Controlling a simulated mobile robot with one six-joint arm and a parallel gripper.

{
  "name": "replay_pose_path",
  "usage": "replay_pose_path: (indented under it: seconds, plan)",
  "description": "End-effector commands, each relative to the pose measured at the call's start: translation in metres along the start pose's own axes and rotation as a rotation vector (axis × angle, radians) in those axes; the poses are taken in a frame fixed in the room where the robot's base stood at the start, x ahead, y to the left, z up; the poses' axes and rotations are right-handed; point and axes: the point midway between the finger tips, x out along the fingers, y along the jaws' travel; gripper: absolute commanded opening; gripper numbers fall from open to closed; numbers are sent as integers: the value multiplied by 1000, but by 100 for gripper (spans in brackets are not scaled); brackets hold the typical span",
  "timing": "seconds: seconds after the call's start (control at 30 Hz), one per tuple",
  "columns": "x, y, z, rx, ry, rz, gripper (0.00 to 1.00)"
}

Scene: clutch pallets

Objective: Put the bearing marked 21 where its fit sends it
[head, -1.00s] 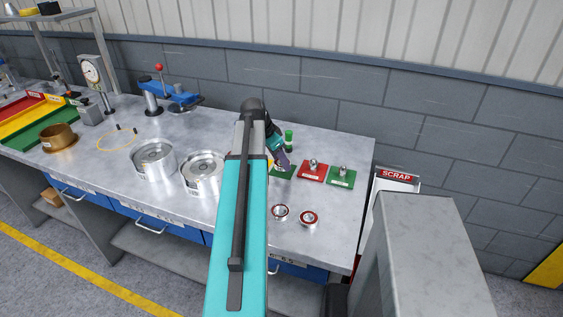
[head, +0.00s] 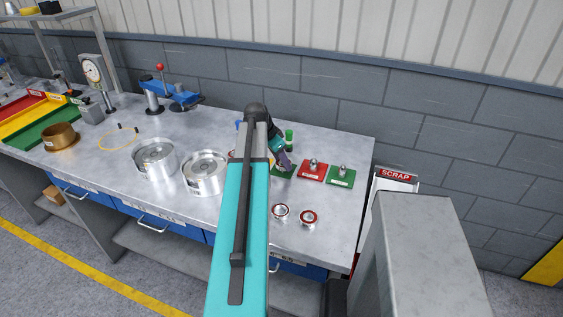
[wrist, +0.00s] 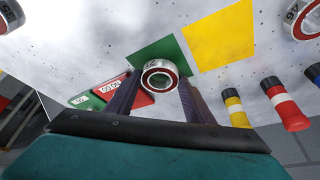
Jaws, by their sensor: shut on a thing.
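My gripper (wrist: 158,95) is shut on a bearing (wrist: 160,75), a metal ring with a red inner band. Its label is too small to read surely. The bearing sits between the fingertips, with a green pad (wrist: 158,52) behind it in the wrist view. I cannot tell whether it touches the pad. In the head view my gripper (head: 284,161) is over the right part of the bench, and the held bearing is not clear there. Two other bearings, a silver one (head: 281,211) and a red-ringed one (head: 308,217), lie near the front edge.
A red pad (head: 312,178) and a green pad (head: 341,183), each with a metal piece, lie right of my gripper. A yellow pad (wrist: 219,36) and banded plugs (wrist: 284,104) show in the wrist view. Two metal drums (head: 205,182) stand left. A SCRAP bin (head: 396,176) stands beyond the bench.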

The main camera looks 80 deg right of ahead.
Motion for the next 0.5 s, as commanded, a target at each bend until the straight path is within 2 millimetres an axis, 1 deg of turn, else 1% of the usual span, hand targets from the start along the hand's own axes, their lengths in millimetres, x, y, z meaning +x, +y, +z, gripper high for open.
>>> replay_pose_path:
  seconds: [0.2, 0.5]
  plan:
    - [12, 0, 4, 0, 1, 0, 15]
    - [14, 0, 5, 0, 1, 0, 15]
